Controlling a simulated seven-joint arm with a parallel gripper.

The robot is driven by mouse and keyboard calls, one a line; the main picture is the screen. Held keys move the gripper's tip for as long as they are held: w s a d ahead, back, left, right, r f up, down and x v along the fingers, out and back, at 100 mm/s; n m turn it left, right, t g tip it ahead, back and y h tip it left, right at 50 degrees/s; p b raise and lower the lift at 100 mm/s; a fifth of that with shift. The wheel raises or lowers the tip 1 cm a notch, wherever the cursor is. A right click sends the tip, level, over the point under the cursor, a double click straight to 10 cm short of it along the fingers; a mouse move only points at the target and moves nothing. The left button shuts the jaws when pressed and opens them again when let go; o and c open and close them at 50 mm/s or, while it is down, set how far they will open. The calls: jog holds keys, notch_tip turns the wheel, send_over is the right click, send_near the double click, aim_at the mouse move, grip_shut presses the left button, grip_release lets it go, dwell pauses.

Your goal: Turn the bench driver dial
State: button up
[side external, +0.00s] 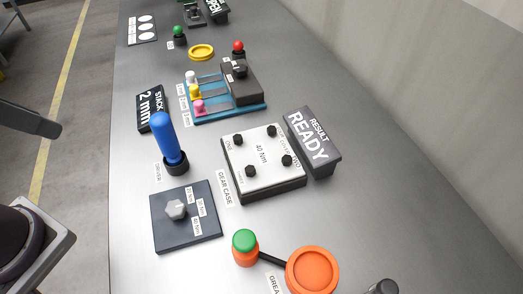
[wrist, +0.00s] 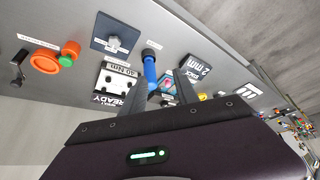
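The dial is a grey faceted knob (side external: 176,209) on a dark blue square plate (side external: 205,234) on the bench, with small torque labels at its right. In the wrist view the knob (wrist: 114,44) and plate show at the upper left. A blue-handled driver (side external: 165,139) stands upright in a black holder just behind the plate; it also shows in the wrist view (wrist: 149,70). My gripper (wrist: 160,82) has its two fingers apart with nothing seen held between them. It is away from the knob and not touching it.
A gear case (side external: 263,160) marked 40 Nm, with several black bolts, sits right of the driver. A READY sign (side external: 312,142) stands beside it. An orange round dish (side external: 312,270) and green-topped orange jar (side external: 245,248) are in front. Bare bench lies at the right.

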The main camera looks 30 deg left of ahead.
jog(key=o, duration=0.4)
jog(key=m+g+y, duration=0.2)
jog(key=m+g, duration=0.3)
jog(key=g, duration=0.4)
send_near(175, 208)
jog(key=f, duration=0.1)
jog(key=shift+m+g, duration=0.3)
jog(key=x, duration=0.7)
jog(key=shift+w+a, duration=0.1)
jog(key=shift+w, duration=0.05)
jog(key=shift+f, duration=0.25)
jog(key=shift+c, duration=0.2)
